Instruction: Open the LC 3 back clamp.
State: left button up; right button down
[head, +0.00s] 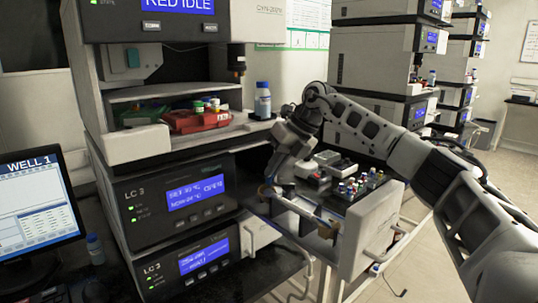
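The LC 3 stack (145,192) stands left of centre, with blue displays on two lit modules. Its column tray (373,225) sticks out to the right with a pale front panel. A slim pale column (297,206) seems to lie along the tray's left side, with small orange-brown parts near its ends. My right gripper (270,189) points down at the column's back end, close to the stack. The hand covers most of the back clamp there, so its state is unclear. I cannot tell whether the fingers touch it or how far apart they are. My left gripper is out of view.
A rack of small coloured vials (358,185) sits beside the column. A blue-capped bottle (263,101) stands on the module above. A red tray (197,121) sits in the open bay. A monitor (37,215) is at left. More stacks (383,60) stand behind.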

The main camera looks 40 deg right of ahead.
jog(key=y+p, duration=0.1)
jog(key=d+y+p, duration=0.1)
jog(key=shift+d+f+m+y, duration=0.15)
jog(key=shift+d+m+y, duration=0.05)
jog(key=shift+m+y, duration=0.1)
jog(key=shift+w+d+f+y+p, duration=0.1)
jog(key=shift+d+f+y+p, duration=0.35)
jog(key=shift+y, duration=0.45)
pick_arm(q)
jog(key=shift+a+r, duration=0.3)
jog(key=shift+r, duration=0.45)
pick_arm(e)
jog(key=shift+f, duration=0.1)
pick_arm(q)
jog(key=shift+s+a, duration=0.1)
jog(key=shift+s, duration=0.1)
pick_arm(e)
jog(key=c, duration=1.6)
grip_release()
